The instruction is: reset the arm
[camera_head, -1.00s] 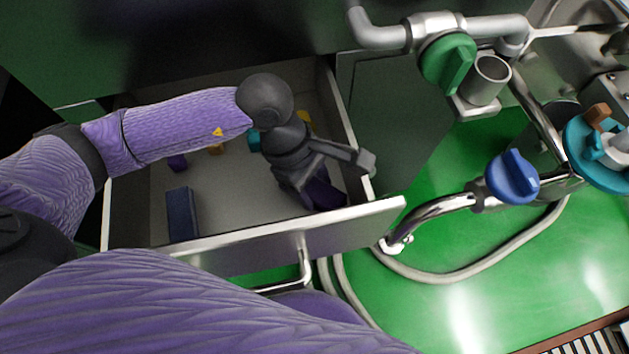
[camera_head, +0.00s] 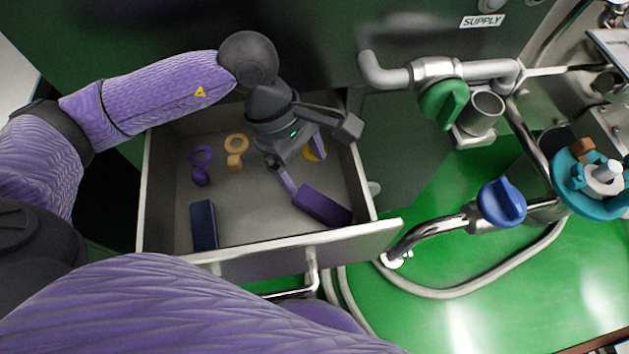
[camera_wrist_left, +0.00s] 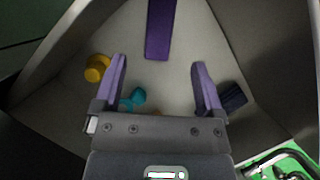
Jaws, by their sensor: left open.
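My left gripper (camera_head: 302,168) is over the open drawer (camera_head: 235,215), with its two purple fingers spread and nothing between them. A purple block (camera_head: 322,206) lies on the drawer floor at the front right, just beyond the fingers. In the left wrist view, the open gripper (camera_wrist_left: 160,82) has the purple block (camera_wrist_left: 160,28) ahead of its fingertips, apart from them. My right gripper is out of view.
The drawer also holds a dark blue block (camera_head: 204,226), a purple ring-topped piece (camera_head: 201,165), an orange one (camera_head: 236,152) and a teal piece (camera_wrist_left: 132,98). Right of it are pipes with a green valve (camera_head: 444,104) and a blue valve (camera_head: 502,202).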

